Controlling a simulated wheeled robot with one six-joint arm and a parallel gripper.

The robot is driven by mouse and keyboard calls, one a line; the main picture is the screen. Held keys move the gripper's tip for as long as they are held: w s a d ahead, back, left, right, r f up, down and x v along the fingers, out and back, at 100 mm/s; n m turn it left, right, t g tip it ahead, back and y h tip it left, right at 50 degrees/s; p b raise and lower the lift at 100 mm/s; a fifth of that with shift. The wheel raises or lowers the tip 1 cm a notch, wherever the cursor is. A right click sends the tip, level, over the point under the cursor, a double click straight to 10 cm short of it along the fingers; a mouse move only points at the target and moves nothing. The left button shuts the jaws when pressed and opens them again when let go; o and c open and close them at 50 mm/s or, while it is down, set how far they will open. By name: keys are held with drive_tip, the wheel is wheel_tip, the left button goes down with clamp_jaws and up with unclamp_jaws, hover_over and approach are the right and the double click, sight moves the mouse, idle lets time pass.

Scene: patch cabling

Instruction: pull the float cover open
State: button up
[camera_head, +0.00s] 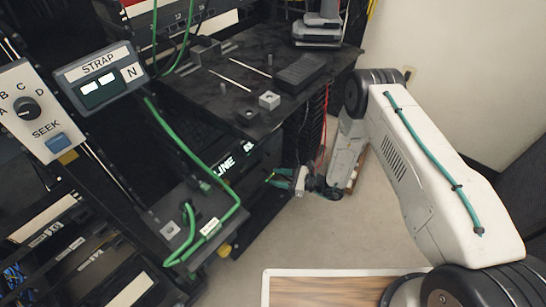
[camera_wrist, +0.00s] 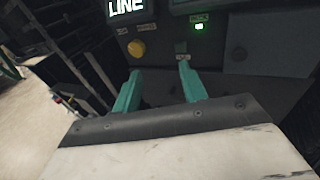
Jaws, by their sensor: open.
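My gripper (camera_wrist: 160,68) is open, its two teal fingers apart with nothing seen between them. They point at a dark panel (camera_wrist: 239,53) in the wrist view. A small grey tab (camera_wrist: 181,56) shows just beyond the right fingertip; I cannot tell whether they touch. I cannot read a float label, so I cannot tell which part is the float cover. In the head view my gripper (camera_head: 279,178) is low, to the right of the lit LINE sign (camera_head: 226,163). The LINE sign also shows at the top of the wrist view (camera_wrist: 127,6).
A dark shelf (camera_head: 215,98) with loose parts stands above my gripper. A green cable (camera_head: 192,160) hangs at left. The floor (camera_head: 290,232) is clear.

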wheel_tip(320, 180, down, 3)
drive_tip(key=w+d+m+t, duration=0.1)
drive_tip(key=w+m+t, duration=0.1)
drive_tip(key=w+t, duration=0.1)
drive_tip(key=m+t+h, duration=0.2)
drive_tip(key=m+t, duration=0.1)
drive_tip(key=t, duration=0.1)
approach(270, 155)
drive_tip(key=x, duration=0.8)
drive_tip(key=shift+w+a+f, duration=0.1)
drive_tip(key=shift+w+a, duration=0.2)
clamp_jaws()
drive_tip(key=shift+d, duration=0.15)
drive_tip(key=shift+n, duration=0.3)
